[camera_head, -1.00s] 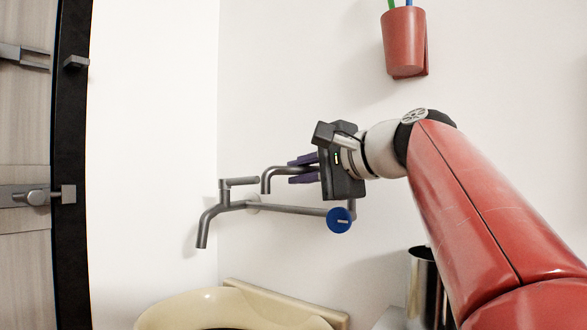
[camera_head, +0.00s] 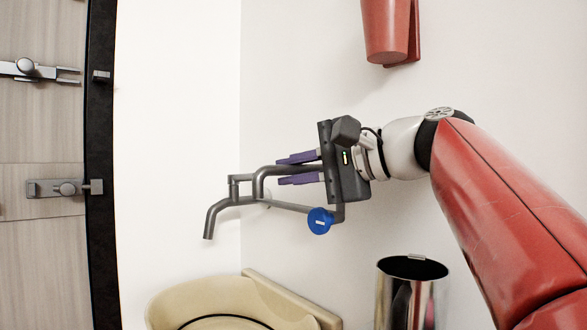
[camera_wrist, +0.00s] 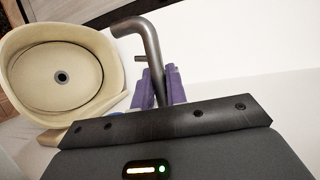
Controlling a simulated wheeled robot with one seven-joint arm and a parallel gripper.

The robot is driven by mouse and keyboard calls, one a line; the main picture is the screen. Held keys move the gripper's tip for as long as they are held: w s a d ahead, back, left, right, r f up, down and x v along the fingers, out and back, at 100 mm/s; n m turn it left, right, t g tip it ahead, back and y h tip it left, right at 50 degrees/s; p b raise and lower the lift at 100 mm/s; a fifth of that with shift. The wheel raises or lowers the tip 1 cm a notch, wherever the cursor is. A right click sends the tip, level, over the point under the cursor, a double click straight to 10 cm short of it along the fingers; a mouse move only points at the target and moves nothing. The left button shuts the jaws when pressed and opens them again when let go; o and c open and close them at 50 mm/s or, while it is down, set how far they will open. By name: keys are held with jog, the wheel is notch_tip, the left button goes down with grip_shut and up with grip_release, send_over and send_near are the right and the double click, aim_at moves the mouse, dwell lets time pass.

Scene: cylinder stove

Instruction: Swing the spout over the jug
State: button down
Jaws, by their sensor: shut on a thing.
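A grey metal spout pipe (camera_head: 262,172) with a down-bent end reaches left from my gripper. My gripper (camera_head: 281,172) is shut on this pipe, with its purple fingers above and below it. In the wrist view the bent spout (camera_wrist: 152,45) rises from between the fingers (camera_wrist: 158,88), and its open end points left, towards the basin side. The pipe's far end is hidden behind my gripper's body. An open-topped shiny metal vessel (camera_head: 385,295) stands at the lower right, below my arm; I cannot tell whether it is the jug.
A beige basin (camera_head: 165,300) is below. A latched door (camera_head: 50,130) is at left.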

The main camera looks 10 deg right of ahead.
jog(key=shift+f, duration=0.1)
jog(key=c, duration=1.4)
grip_release()
